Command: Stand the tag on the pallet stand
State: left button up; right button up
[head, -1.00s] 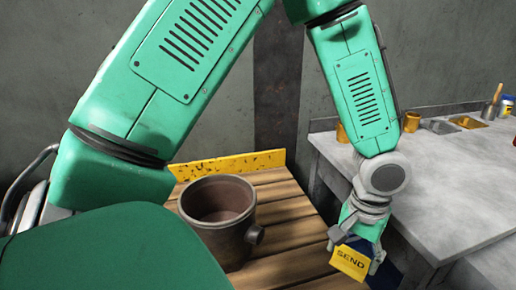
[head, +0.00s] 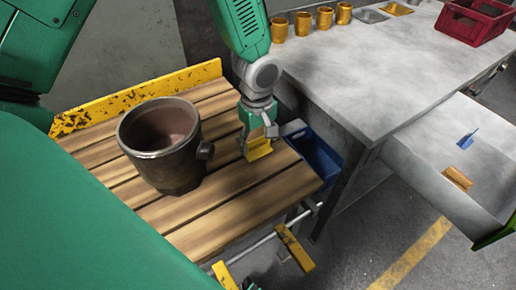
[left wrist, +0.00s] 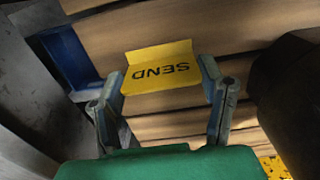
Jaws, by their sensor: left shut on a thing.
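The yellow tag (head: 257,150), a bent plate lettered SEND, is held in my left gripper (head: 258,136). In the left wrist view the tag (left wrist: 158,72) sits between the two fingertips (left wrist: 160,84), which are shut on its sides. The gripper points down over the right part of the pallet stand (head: 225,205), a top of wooden slats. The tag is at or just above the slats; I cannot tell whether it touches. My right gripper is not in view.
A brown metal pot (head: 165,160) stands on the slats left of the tag. A yellow ledge (head: 140,97) runs along the back. A blue bin (head: 318,158) hangs at the right edge. A grey bench (head: 365,70) with an open drawer (head: 440,165) is further right.

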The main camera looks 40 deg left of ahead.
aim_at(258, 152)
pick_arm(q)
notch_tip(258, 152, down, 3)
jog(key=shift+d+f+b, duration=0.1)
jog(key=shift+f+b, duration=0.1)
jog(key=shift+b, duration=0.2)
jog(key=shift+d+r, duration=0.1)
jog(key=shift+d, duration=0.6)
jog(key=o, duration=0.5)
jog(key=shift+a+f, duration=0.2)
jog(key=o, duration=0.4)
jog(key=shift+a, duration=0.25)
jog(key=shift+o, duration=0.2)
jog(key=shift+a, duration=0.3)
jog(key=shift+d+r, duration=0.15)
jog(key=shift+r, duration=0.1)
jog(key=r, duration=0.2)
jog(key=r+p, duration=0.1)
jog(key=r, duration=0.1)
jog(key=d+r+p, duration=0.1)
jog(key=r, duration=0.2)
jog(key=shift+a+r+p, duration=0.2)
jog(key=shift+r+p, duration=0.3)
jog(key=shift+r, duration=1.95)
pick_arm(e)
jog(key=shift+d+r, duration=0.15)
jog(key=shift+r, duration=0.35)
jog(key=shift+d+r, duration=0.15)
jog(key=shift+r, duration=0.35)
